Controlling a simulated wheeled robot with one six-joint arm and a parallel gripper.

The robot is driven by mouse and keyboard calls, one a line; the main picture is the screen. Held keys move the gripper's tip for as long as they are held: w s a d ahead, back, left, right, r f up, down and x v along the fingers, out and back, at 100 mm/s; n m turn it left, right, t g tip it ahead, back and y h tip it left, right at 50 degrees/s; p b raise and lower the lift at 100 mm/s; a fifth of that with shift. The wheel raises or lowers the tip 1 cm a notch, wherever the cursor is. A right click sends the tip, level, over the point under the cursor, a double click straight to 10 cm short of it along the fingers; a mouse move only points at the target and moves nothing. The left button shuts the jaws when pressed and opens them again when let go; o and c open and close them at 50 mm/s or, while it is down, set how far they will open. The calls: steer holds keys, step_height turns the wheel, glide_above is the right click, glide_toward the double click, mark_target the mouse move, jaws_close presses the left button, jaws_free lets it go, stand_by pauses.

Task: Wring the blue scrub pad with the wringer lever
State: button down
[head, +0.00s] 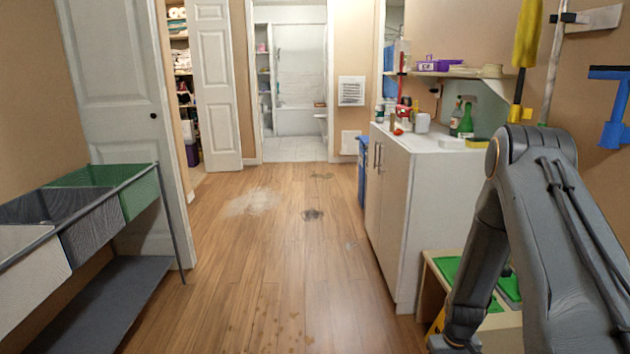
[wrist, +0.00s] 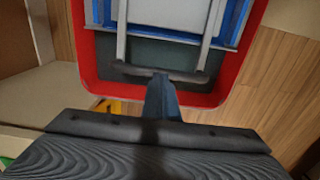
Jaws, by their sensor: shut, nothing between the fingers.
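In the wrist view a red bucket (wrist: 88,70) holds a wringer with blue parts (wrist: 240,22). The wringer lever (wrist: 208,40) is a grey U-shaped bar with a dark crossbar, lying across the bucket's near side. My gripper (wrist: 162,84) is shut with nothing held. Its narrow fingertips overlap the middle of the dark crossbar in the picture; I cannot tell whether they touch it. I cannot make out the blue scrub pad for sure; the inside of the wringer is partly cut off by the frame. In the head view the bucket is not recognisable behind my arm.
A white cabinet (head: 398,215) stands right of the open wooden floor (head: 265,260). A low wooden stand with green tops (head: 447,268) sits beside my arm. Sorting bins on a frame (head: 95,220) line the left. A yellow piece (wrist: 108,106) lies below the bucket's rim.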

steer(key=shift+f, duration=0.5)
steer(key=shift+s, duration=0.15)
stand_by(1.4)
stand_by(0.6)
steer(key=shift+w+f, duration=0.15)
steer(key=shift+w, duration=0.05)
stand_by(0.5)
steer(key=shift+p, duration=0.35)
steer(key=shift+s+f, duration=0.1)
steer(key=shift+s, duration=0.05)
stand_by(1.2)
stand_by(1.3)
step_height(320, 180, up, 8)
steer(key=p, duration=0.5)
steer(key=shift+p, duration=0.35)
